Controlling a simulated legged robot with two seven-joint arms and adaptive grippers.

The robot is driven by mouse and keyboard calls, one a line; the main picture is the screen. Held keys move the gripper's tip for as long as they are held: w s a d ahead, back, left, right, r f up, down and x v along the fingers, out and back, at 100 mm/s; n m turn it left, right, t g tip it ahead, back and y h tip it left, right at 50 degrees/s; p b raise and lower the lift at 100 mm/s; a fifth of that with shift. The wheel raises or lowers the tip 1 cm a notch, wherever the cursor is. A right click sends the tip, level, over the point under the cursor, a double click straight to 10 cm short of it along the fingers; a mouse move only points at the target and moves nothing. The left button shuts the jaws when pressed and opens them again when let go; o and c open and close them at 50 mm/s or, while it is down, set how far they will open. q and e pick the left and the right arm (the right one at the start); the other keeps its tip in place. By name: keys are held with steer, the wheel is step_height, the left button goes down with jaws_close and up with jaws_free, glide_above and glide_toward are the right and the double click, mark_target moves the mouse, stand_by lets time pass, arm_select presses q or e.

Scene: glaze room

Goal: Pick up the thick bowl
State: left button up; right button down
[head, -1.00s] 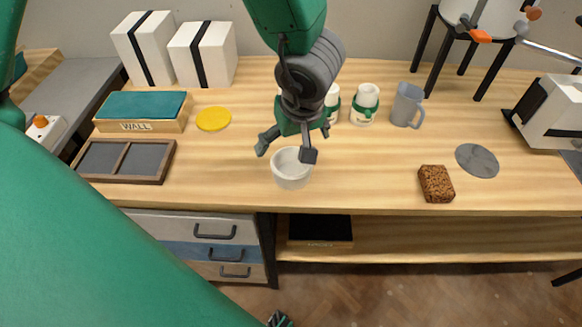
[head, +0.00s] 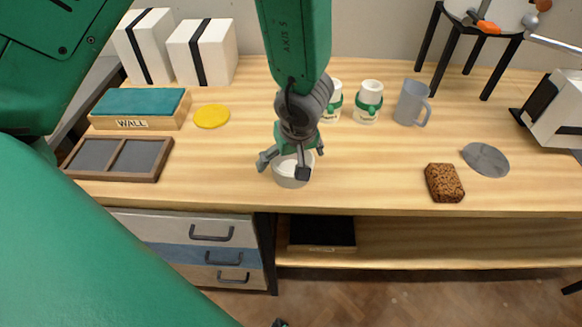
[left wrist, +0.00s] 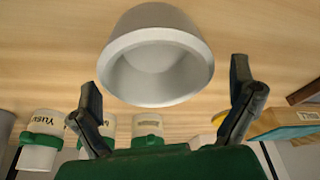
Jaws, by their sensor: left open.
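The thick bowl (head: 291,180) is white and round with a thick rim. It stands upright on the wooden bench near the front edge. My left gripper (head: 290,164) is right above it, pointing down with its fingers spread, and hides part of the rim. In the left wrist view the bowl (left wrist: 158,62) looks empty and lies between and beyond the two spread fingers (left wrist: 166,85). The jaws hold nothing. Whether a finger touches the bowl I cannot tell.
A brown sponge (head: 444,183) and a grey disc (head: 486,160) lie to the right. A two-part dark tray (head: 120,158) and a yellow disc (head: 211,116) lie to the left.

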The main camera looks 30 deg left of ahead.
mark_target(292, 170)
arm_select(q)
steer(key=shift+d+r, duration=0.1)
steer(key=shift+d, duration=0.2)
steer(key=c, duration=1.1)
steer(key=shift+d, duration=0.15)
steer(key=shift+c, duration=1.2)
steer(key=shift+r, duration=0.15)
step_height(292, 170, up, 10)
steer(key=p, duration=0.4)
steer(key=shift+a, duration=0.2)
arm_select(e)
steer(key=shift+d+r, duration=0.15)
steer(key=shift+r, duration=1)
steer(key=shift+d+r, duration=0.1)
steer(key=shift+r, duration=1)
